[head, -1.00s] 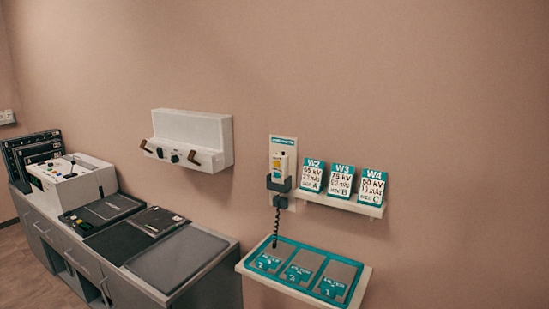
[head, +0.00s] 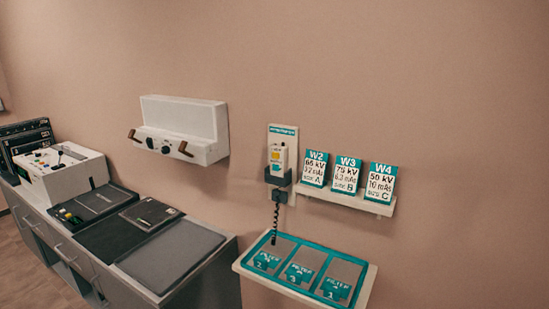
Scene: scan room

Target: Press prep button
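A white handset (head: 278,159) with a small yellow-orange button (head: 276,156) hangs on a wall plate in a dark holder (head: 278,177). A dark coiled cord runs down from it. A white control console (head: 65,172) with several coloured buttons and a lever stands on the counter at the left. I cannot read which button is labelled prep. Neither of my grippers shows in the head view.
A grey counter (head: 160,290) with dark flat panels runs along the left wall. A white wall box (head: 184,119) with brown handles hangs above. A shelf (head: 345,201) holds cards W2, W3 and W4. A teal-edged tray (head: 291,241) with three labelled slots juts out below.

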